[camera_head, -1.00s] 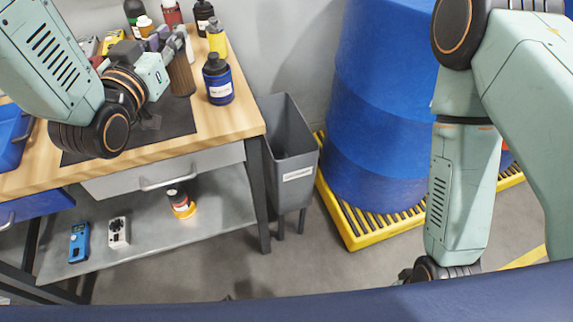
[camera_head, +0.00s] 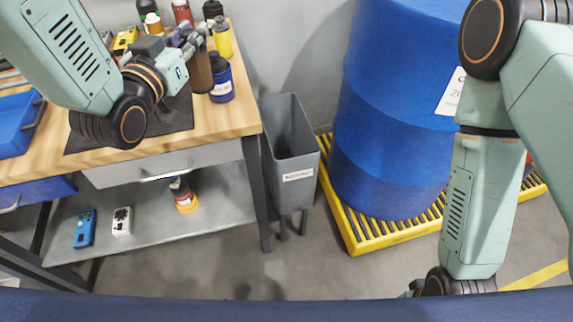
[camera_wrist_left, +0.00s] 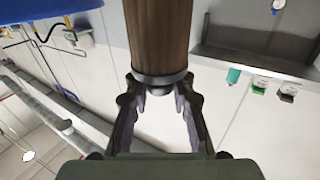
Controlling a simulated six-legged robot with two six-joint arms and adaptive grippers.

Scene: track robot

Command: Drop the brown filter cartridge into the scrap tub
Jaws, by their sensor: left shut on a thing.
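The brown filter cartridge (camera_head: 199,76) is held upright in my left gripper (camera_head: 194,42), over the right part of the workbench. In the left wrist view the cartridge (camera_wrist_left: 159,35) fills the top middle, with a grey ring at its near end between the two fingers (camera_wrist_left: 160,92). The scrap tub (camera_head: 292,150) is a grey, open-topped bin with a white label. It stands on legs right of the bench, to the right of and lower than the cartridge. My right arm hangs at the right, and its gripper is cut off at the lower edge.
A dark blue bottle (camera_head: 221,82) and a yellow bottle (camera_head: 222,40) stand close beside the cartridge on the bench (camera_head: 235,110). A blue drum (camera_head: 390,110) stands on a yellow spill pallet (camera_head: 355,235) right of the tub. Floor in front of the tub is clear.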

